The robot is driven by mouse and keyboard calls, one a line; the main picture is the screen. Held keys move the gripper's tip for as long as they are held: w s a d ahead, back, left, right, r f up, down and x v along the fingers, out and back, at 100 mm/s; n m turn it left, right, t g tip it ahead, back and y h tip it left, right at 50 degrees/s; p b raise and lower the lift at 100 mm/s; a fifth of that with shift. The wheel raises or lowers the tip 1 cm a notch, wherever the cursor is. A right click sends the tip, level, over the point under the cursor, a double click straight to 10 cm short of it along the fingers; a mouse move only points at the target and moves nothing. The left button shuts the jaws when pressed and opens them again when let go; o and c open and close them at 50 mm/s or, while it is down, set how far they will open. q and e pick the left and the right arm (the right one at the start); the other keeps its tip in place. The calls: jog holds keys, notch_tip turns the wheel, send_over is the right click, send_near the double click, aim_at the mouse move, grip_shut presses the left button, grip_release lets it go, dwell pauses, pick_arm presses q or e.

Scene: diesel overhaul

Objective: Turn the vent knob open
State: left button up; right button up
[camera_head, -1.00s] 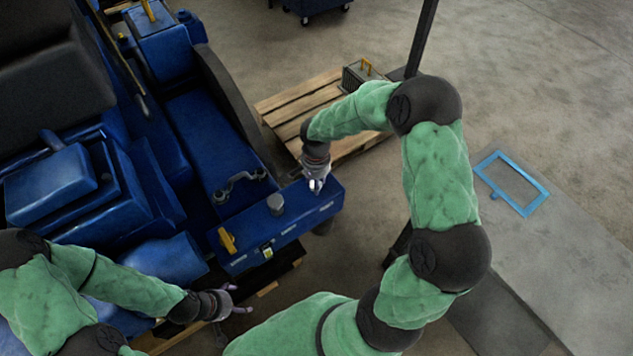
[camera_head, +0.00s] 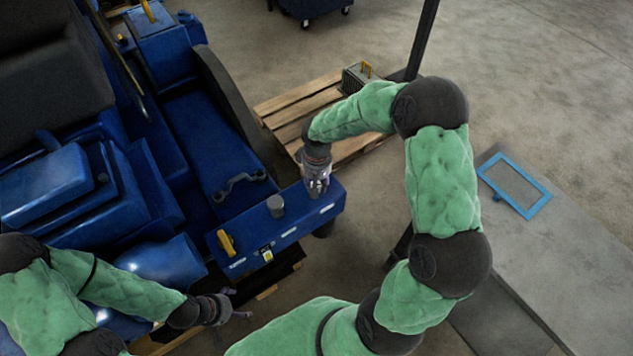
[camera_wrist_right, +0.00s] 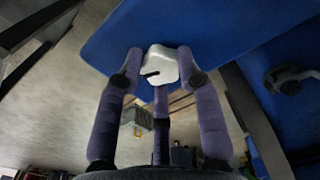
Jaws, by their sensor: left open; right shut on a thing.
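The vent knob is a white, lobed knob (camera_wrist_right: 158,65) with a dark mark, on the face of the blue housing (camera_wrist_right: 215,25) in the right wrist view. My right gripper (camera_wrist_right: 160,70) is shut on it, with purple-grey fingers around its sides. In the head view my right gripper (camera_head: 317,190) is at the right end of the blue housing (camera_head: 290,228), and its fingers hide the knob. My left gripper (camera_head: 236,305) is open and empty, below and left of the housing's near corner.
The housing carries a yellow handle (camera_head: 227,243) and a grey cylindrical cap (camera_head: 275,205). A wooden pallet (camera_head: 290,105) with a grey box (camera_head: 358,78) lies behind my right arm.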

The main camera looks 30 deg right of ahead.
aim_at(318, 186)
jog(key=n, duration=0.3)
jog(key=s+n, duration=0.1)
jog(key=shift+a+f+n+p, duration=0.1)
jog(key=shift+f+n+p, duration=0.2)
dwell(0.3)
jog(key=o, duration=1.1)
jog(key=shift+d+r, duration=0.15)
jog(key=shift+d, duration=0.05)
jog(key=shift+w, duration=0.15)
jog(key=shift+w+r, duration=0.15)
jog(key=shift+r, duration=0.4)
notch_tip(318, 186, up, 11)
